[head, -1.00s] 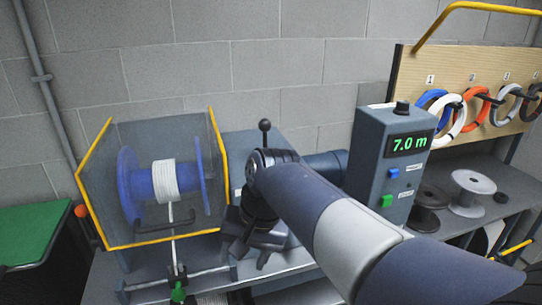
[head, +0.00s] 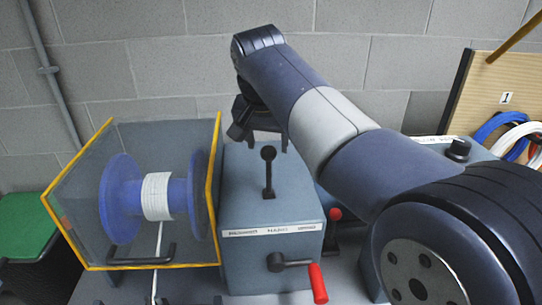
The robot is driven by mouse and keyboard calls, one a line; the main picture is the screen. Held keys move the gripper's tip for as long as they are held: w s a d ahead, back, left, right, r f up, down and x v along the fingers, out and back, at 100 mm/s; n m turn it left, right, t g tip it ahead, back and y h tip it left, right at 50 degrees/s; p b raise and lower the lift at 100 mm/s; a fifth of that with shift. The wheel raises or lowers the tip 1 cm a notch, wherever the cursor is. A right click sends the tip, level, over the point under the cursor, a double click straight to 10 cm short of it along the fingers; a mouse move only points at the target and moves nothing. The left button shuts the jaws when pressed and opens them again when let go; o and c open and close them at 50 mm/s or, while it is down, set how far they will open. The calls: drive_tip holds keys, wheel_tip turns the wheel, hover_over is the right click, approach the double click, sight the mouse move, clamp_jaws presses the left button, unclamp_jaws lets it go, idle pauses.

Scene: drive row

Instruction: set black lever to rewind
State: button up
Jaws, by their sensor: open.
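The black lever (head: 268,172) with a ball knob stands about upright in a slot on top of the blue-grey gearbox (head: 265,250). A white label strip (head: 272,230) runs along the box's upper front edge, its words too small to read surely. My gripper (head: 260,138) is open and empty, pointing down behind the lever's knob in the picture. It looks apart from the lever, though depth is hard to judge. My arm hides part of the gripper.
Left of the box, a blue reel with white cable (head: 158,196) sits inside a yellow-edged guard (head: 85,263). A crank with a red handle (head: 318,284) sticks out of the box's front. A red knob (head: 335,214) is at its right. Coils (head: 510,130) hang far right.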

sight(269, 158)
drive_tip(key=x, duration=0.6)
drive_tip(key=shift+w+f, duration=0.15)
drive_tip(key=shift+f, duration=0.15)
clamp_jaws()
